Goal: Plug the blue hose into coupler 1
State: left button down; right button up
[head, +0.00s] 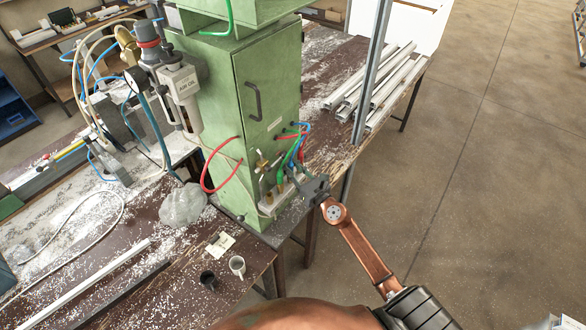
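The couplers sit on a pale block (268,205) low on the front of the green cabinet (262,100); I cannot read their numbers. A blue hose (293,153) comes out of the cabinet's right side in a bundle with red and green hoses and bends down toward the couplers. Its lower end is too small and too crowded to tell whether it is plugged in. My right gripper (311,187) is just right of the block, close to the hose ends. Its fingers are small and dark, so what is between them cannot be made out. My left gripper is out of view.
A red hose (204,170) loops off the cabinet's left side. A clear plastic bag (183,205), a white mug (237,266) and a dark cup (208,279) stand on the bench. Metal profiles (375,85) lie behind a grey upright (370,75). The floor at right is open.

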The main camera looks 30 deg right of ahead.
aim_at(291, 160)
jog(key=shift+c, duration=0.3)
grip_shut()
dwell(0.6)
jog(key=shift+r+p, duration=0.7)
jog(key=shift+r, duration=0.05)
dwell(0.6)
jog(key=shift+r+p, duration=1.25)
jog(key=shift+p, duration=0.05)
jog(key=s+d+b, duration=0.2)
jog(key=s+d, duration=0.1)
jog(key=s, duration=0.4)
jog(key=shift+s, duration=0.2)
dwell(1.1)
dwell(0.3)
